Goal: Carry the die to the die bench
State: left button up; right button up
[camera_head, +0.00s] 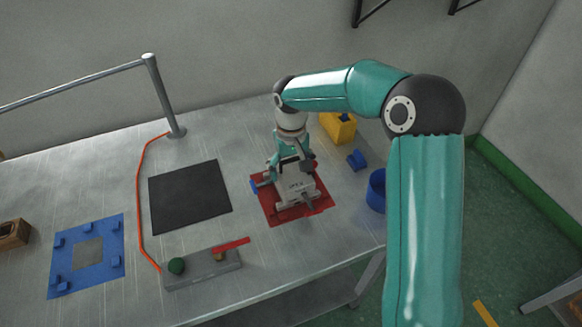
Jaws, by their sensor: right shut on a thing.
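The die, a pale grey block (297,189) with dark lettering, is at the red mat (288,215) on the right part of the metal bench (200,142). My right gripper (291,172) reaches down from above and is shut on the die. The wrist and fingers hide the die's upper back part. I cannot tell whether the die touches the mat or is just above it. My left gripper is not in view. No label shows which surface is the die bench.
A black mat (190,196) lies left of the red one. Farther left are a blue fixture plate (112,258) and a wooden box (13,234). A control panel (203,271), orange cable (140,205), metal post (163,95), yellow bin (339,129) and blue cup (376,192) surround the mats.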

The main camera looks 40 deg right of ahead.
aim_at(291, 160)
jog(key=shift+w+f+b, duration=0.1)
jog(key=shift+f+b, duration=0.25)
jog(key=shift+f, duration=0.1)
jog(key=o, duration=1.6)
jog(key=shift+o, duration=0.2)
jog(key=shift+f, duration=0.15)
notch_tip(291, 160, up, 12)
jog(key=shift+r, duration=0.1)
